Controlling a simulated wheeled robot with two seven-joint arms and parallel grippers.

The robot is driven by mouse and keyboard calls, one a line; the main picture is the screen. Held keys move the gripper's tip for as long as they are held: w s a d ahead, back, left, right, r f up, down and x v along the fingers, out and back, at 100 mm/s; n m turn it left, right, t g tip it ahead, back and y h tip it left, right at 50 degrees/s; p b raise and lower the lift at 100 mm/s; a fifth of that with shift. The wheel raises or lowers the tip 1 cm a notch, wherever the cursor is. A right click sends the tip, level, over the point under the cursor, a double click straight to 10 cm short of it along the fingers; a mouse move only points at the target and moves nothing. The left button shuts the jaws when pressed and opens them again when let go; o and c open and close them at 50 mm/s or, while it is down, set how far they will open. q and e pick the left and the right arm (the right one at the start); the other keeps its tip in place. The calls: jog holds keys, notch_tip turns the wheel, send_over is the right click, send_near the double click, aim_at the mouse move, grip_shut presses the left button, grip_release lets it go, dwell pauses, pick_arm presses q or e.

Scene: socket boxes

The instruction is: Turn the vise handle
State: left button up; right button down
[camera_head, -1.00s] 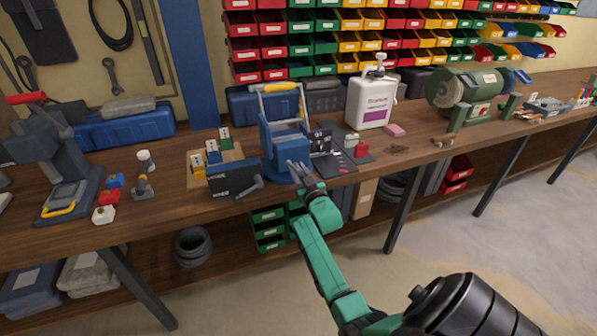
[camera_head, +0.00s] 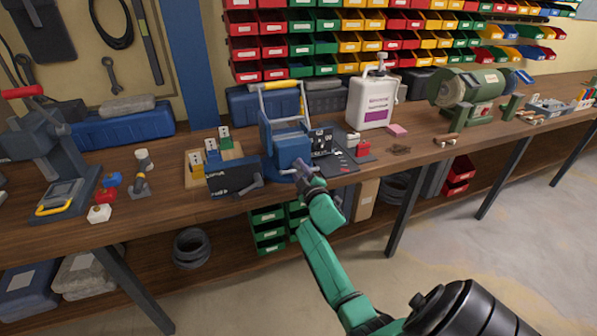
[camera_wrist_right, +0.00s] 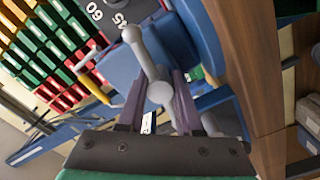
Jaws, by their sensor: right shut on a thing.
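The blue vise (camera_head: 292,146) stands at the front edge of the wooden bench, near the middle of the head view. In the right wrist view its blue body (camera_wrist_right: 192,40) fills the upper middle. The grey vise handle (camera_wrist_right: 147,55) is a bar with a round knob at its upper end and a rounded end between my fingers. My right gripper (camera_head: 303,171) is at the front of the vise. In the wrist view the right gripper (camera_wrist_right: 161,88) is shut on the handle, one finger on each side. The handle is too small to make out in the head view. My left gripper is out of view.
A dark box with a lever (camera_head: 232,178) stands close left of the vise. A black mat (camera_head: 340,160) with small parts lies to its right. A white pump jug (camera_head: 376,103) and a green bench grinder (camera_head: 470,95) stand further right. The floor in front is clear.

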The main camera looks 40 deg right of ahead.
jog(key=shift+d+r+n, duration=0.1)
jog(key=shift+r+n, duration=0.25)
jog(key=shift+n, duration=0.05)
dwell(0.5)
jog(key=c, duration=0.6)
grip_release()
jog(key=shift+c, duration=0.2)
jog(key=shift+o, duration=0.2)
jog(key=shift+f, duration=0.4)
